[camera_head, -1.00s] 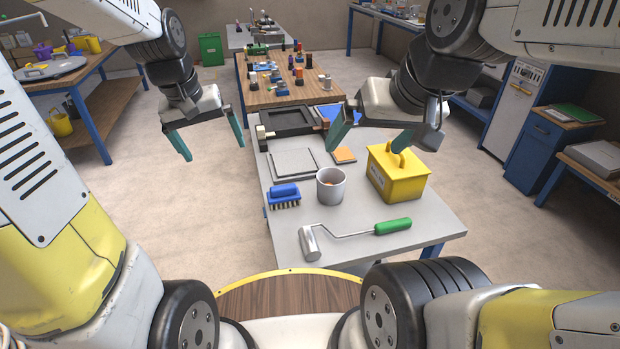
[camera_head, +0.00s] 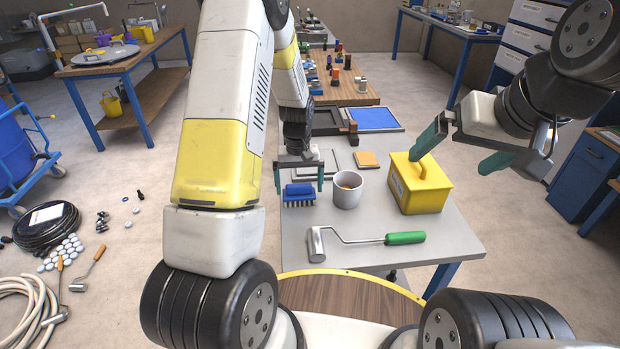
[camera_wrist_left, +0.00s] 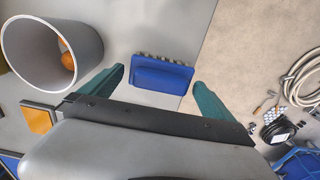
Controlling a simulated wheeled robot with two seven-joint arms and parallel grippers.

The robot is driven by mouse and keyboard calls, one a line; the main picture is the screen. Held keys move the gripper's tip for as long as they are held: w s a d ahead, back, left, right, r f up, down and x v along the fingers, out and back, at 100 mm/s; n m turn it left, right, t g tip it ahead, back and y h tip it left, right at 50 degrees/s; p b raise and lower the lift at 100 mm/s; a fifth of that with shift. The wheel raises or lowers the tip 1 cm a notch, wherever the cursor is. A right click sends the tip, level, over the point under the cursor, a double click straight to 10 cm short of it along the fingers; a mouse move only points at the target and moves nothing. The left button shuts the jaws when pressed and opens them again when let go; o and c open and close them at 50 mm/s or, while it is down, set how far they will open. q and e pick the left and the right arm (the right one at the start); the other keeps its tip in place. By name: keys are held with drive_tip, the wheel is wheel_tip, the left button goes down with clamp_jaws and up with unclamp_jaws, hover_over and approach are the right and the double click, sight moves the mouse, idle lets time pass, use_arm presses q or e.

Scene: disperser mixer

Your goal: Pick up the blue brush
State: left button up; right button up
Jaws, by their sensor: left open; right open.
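The blue brush (camera_head: 299,193) lies bristles down on the grey table (camera_head: 440,243), near its left edge. My left gripper (camera_head: 299,190) is open above and just behind the brush in the head view, its green fingers to either side of it. In the left wrist view the brush (camera_wrist_left: 161,74) shows just beyond and between the two open fingertips (camera_wrist_left: 158,82). I see no contact.
A grey cup (camera_head: 347,192) with something orange inside stands right beside the brush. A paint roller (camera_head: 365,240) with a green handle lies in front. An orange pad (camera_head: 366,159) and a blue-topped tray (camera_head: 375,118) lie farther back.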

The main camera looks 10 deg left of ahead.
sight(299, 193)
use_arm(q)
wheel_tip(299, 193, down, 4)
drive_tip(key=shift+r, duration=0.15)
drive_tip(key=c, duration=1.2)
drive_tip(key=shift+o, duration=0.2)
drive_tip(key=shift+r, duration=0.1)
wheel_tip(299, 193, up, 10)
drive_tip(key=shift+f, duration=0.1)
